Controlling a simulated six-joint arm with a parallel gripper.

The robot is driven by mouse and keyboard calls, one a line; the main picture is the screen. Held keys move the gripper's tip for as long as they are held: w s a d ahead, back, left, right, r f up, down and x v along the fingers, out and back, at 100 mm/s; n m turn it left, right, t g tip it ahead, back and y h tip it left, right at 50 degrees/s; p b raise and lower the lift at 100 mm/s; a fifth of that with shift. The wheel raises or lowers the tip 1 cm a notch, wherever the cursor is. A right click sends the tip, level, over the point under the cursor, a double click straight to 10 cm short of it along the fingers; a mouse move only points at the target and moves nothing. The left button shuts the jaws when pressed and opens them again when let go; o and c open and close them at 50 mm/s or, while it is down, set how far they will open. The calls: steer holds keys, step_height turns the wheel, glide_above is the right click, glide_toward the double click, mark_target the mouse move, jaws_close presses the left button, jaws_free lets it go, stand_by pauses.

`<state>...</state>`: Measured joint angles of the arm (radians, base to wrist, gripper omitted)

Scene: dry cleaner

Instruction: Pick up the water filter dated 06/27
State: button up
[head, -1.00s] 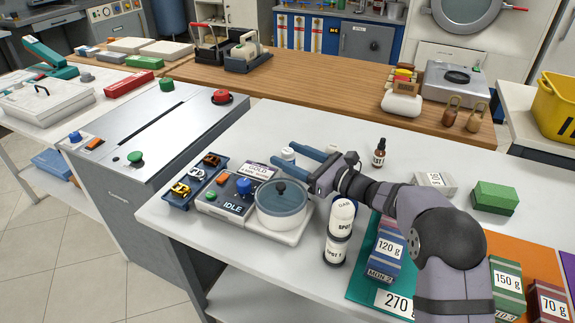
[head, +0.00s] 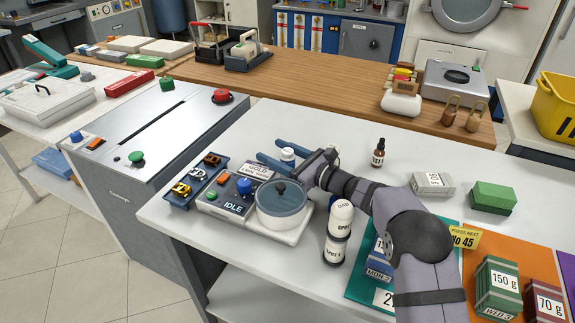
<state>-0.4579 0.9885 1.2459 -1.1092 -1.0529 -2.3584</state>
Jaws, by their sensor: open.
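My gripper (head: 268,149) is open above the white counter, its two blue fingers pointing left. A small white bottle-like thing with a blue band (head: 288,156) shows between the fingers, partly hidden by them. I cannot tell whether the fingers touch it. No date 06/27 is readable on anything, so I cannot tell whether this is the water filter.
A machine marked IDLE with a round lidded pot (head: 281,207) stands just in front of my gripper. A brown dropper bottle (head: 378,153) stands behind. Weight-marked boxes (head: 498,287) are at right.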

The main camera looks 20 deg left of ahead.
steer(key=c, duration=1.2)
steer(key=shift+r, duration=0.1)
